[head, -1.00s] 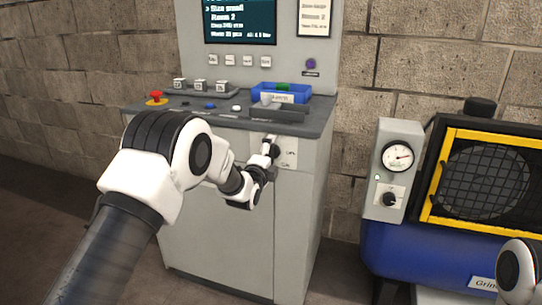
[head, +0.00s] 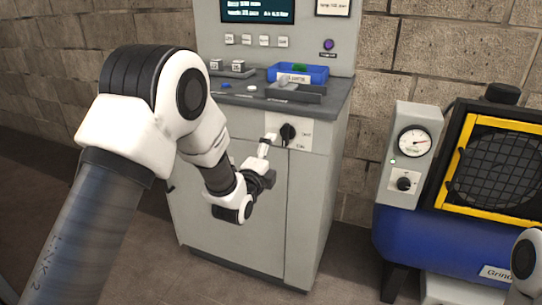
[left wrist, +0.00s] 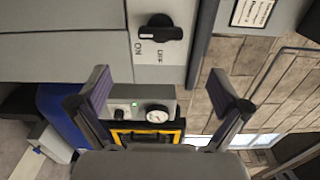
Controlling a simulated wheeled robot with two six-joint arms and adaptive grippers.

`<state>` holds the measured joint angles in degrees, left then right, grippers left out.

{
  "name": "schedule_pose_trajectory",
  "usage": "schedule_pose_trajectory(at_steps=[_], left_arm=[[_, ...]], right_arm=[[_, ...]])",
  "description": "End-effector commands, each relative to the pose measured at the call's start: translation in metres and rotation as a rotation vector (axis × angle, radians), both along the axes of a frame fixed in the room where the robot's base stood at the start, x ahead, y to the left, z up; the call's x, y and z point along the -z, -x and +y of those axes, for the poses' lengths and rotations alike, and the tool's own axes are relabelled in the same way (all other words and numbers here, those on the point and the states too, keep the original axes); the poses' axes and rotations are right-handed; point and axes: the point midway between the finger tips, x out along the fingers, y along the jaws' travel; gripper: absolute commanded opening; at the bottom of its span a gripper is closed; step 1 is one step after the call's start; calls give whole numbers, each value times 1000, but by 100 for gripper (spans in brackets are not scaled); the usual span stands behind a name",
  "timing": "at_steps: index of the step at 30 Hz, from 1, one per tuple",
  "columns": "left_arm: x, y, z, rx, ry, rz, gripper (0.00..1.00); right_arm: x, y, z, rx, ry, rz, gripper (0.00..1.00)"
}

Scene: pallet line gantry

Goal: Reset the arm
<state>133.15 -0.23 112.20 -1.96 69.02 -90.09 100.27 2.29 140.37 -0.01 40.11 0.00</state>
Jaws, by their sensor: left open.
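My left gripper (head: 267,140) is in front of the grey control cabinet (head: 240,215), just left of and below a black rotary knob (head: 288,132) on a white plate. In the left wrist view, its two fingers stand wide apart with nothing between them. The gripper (left wrist: 158,88) is open and clear of the knob (left wrist: 160,28), which shows whole beyond the fingers. The plate carries ON and OFF labels. My right gripper is out of view; only a white part of my right arm shows at the lower right edge of the head view.
The cabinet top holds a blue tray (head: 322,72) and several buttons, with a screen (head: 258,9) above. To the right stands a blue machine (head: 405,230) with a gauge (head: 414,141) and a yellow-framed mesh guard (head: 447,178). Open floor lies before the cabinet.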

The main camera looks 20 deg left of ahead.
Motion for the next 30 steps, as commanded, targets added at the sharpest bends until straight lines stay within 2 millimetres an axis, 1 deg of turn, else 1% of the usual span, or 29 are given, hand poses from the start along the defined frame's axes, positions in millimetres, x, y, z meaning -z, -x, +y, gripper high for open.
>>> schedule_pose_trajectory(at_steps=[6, 8, 10, 11, 13, 14, 15, 17, 18, 20, 21, 23, 24, 26, 27, 29, 30], left_arm=[[1, 0, 0, 0, 0, 1, 100], [8, 0, 0, 0, 1, 12, 100], [29, 2, 0, -1, 1, 45, 100], [44, 4, 1, -2, 2, 69, 100], [90, 16, 3, -5, 5, 148, 100], [113, 25, 4, -7, 6, 193, 100], [145, 40, 5, -10, 8, 260, 100], [193, 68, 7, -18, 23, 376, 100], [223, 90, 8, -31, 56, 458, 100], [264, 126, 10, -59, 124, 586, 100], [290, 153, 11, -89, 183, 673, 100], [324, 196, 12, -151, 283, 807, 100], [343, 227, 13, -205, 357, 894, 100], [365, 273, 14, -305, 472, 1016, 100], [375, 302, 14, -381, 549, 1089, 100], [385, 343, 14, -513, 666, 1180, 100], [388, 368, 14, -612, 745, 1231, 100]], right_arm=[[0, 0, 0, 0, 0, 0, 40], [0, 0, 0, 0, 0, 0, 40], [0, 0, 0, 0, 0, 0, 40], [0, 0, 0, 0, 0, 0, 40], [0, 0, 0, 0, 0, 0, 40], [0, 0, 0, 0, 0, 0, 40], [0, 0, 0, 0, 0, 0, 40], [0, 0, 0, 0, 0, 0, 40], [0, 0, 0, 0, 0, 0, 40], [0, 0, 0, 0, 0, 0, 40], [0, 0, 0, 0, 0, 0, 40], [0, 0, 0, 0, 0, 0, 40], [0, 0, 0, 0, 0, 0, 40], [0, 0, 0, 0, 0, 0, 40], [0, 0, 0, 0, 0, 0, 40], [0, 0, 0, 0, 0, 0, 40], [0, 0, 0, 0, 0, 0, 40]])
